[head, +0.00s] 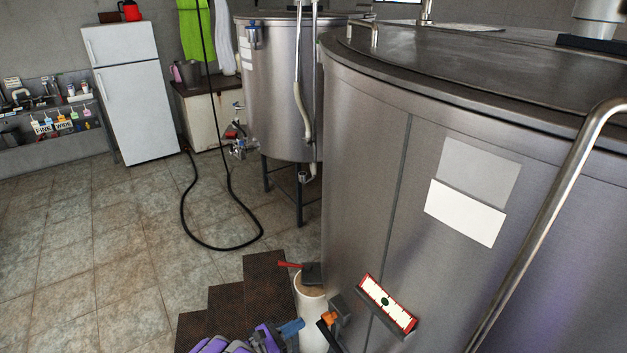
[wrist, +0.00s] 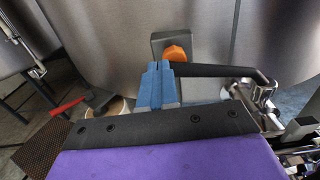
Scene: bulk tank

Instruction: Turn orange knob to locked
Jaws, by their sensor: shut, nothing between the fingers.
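The orange knob (head: 329,318) sits on a dark grey mount on the lower wall of the large steel tank (head: 360,190). In the wrist view the knob (wrist: 177,53) is just beyond and slightly right of my fingertips, its lower part hidden. My gripper (wrist: 152,67) has blue fingers pressed together with nothing between them. In the head view my gripper (head: 301,324) is at the bottom, left of the knob. I cannot tell whether the fingers touch the knob, nor read its locked marking.
A black lever (wrist: 215,70) on a metal valve (wrist: 265,92) lies right of my fingers. A red handle (head: 289,264) stands above a white cylinder (head: 312,302) left of the knob. A red-framed gauge (head: 386,303) is right of it. Tiled floor (head: 110,240) is open to the left.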

